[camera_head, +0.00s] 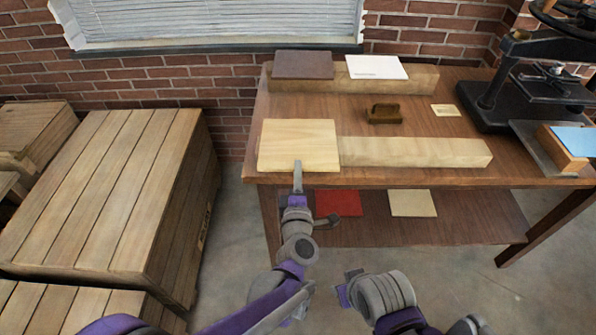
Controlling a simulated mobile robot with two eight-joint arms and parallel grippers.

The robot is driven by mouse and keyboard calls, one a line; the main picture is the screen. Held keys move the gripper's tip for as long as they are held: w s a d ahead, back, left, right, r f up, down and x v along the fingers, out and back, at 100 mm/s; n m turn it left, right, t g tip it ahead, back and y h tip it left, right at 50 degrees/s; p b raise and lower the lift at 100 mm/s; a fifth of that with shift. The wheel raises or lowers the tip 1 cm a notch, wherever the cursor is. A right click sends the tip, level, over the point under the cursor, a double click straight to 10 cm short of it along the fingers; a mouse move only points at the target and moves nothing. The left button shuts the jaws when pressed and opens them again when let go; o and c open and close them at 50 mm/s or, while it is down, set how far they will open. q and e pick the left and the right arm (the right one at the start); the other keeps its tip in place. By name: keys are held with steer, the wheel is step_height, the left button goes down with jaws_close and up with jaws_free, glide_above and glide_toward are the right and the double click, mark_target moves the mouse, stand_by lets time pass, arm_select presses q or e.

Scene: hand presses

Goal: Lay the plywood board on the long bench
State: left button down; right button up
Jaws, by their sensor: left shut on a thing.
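The plywood board (298,140) is a pale, nearly square panel at the left front corner of the brown long bench (375,116). It covers the left end of a long wooden beam (415,152). I cannot tell whether it rests on the beam or is held just above it. My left gripper (298,166) is shut on the board's near edge, reaching in from the front. My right gripper (348,285) is low in front of the bench, away from the board, and its jaw gap is unclear.
A second beam (425,80) at the back carries a dark panel (303,65) and a white sheet (377,67). A brown block (384,113) and a black press (500,90) stand on the bench. Red and cream sheets lie on the lower shelf. A slatted crate (100,190) is at left.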

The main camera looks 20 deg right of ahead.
arm_select(q)
steer(key=c, duration=0.7)
jaws_free()
steer(key=shift+o, duration=0.2)
steer(key=v, duration=0.6)
steer(key=shift+s, duration=0.25)
stand_by(0.4)
steer(key=shift+a, duration=0.15)
stand_by(0.4)
